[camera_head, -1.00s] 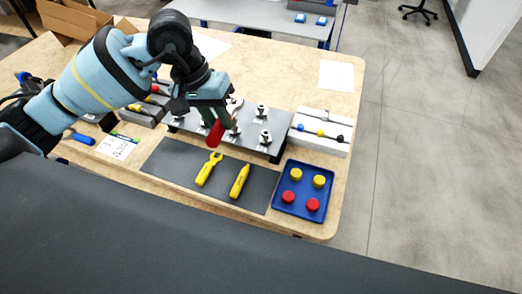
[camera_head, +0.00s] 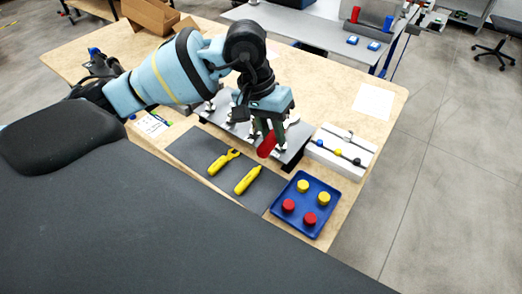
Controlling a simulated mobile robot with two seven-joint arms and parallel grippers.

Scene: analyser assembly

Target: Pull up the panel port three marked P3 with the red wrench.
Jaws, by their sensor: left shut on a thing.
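The red wrench (camera_head: 267,146) is in my left gripper (camera_head: 268,126), which is shut on it. The red handle points down toward the front edge of the grey panel (camera_head: 291,156). Several metal port fittings stand on the panel; my gripper and arm hide some of them. The P3 marking is too small to read, so I cannot tell which port is P3. I cannot tell whether the wrench touches a fitting. My right gripper is not in view.
A dark mat (camera_head: 190,146) in front of the panel holds a yellow wrench (camera_head: 222,161) and another yellow tool (camera_head: 248,180). A blue tray (camera_head: 318,232) with red and yellow caps lies to the right. A white block (camera_head: 352,171) stands right of the panel.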

